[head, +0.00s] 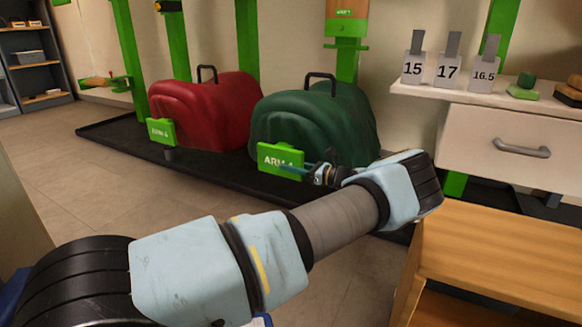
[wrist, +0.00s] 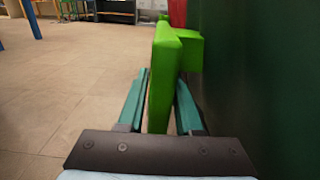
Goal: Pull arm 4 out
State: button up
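The green arm 4 plate (head: 280,159) stands upright in front of the dark green rounded saddle form (head: 318,122) in the head view. Its lettering is partly covered by my gripper (head: 300,170), which reaches in from the right. In the wrist view the bright green plate (wrist: 163,85) stands between the two teal fingers of my gripper (wrist: 162,100). A narrow gap shows on each side near the plate's lower end, so the fingers look open around it. Contact farther along the fingers cannot be told. The dark green form fills the wrist view's right side.
A red saddle form (head: 205,110) with its own green plate (head: 161,131) stands to the left on the black mat (head: 105,130). A wooden cabinet (head: 500,250) and a white drawer unit (head: 515,140) are at right. Tiled floor at left is clear.

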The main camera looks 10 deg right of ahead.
grip_shut()
dwell(1.0)
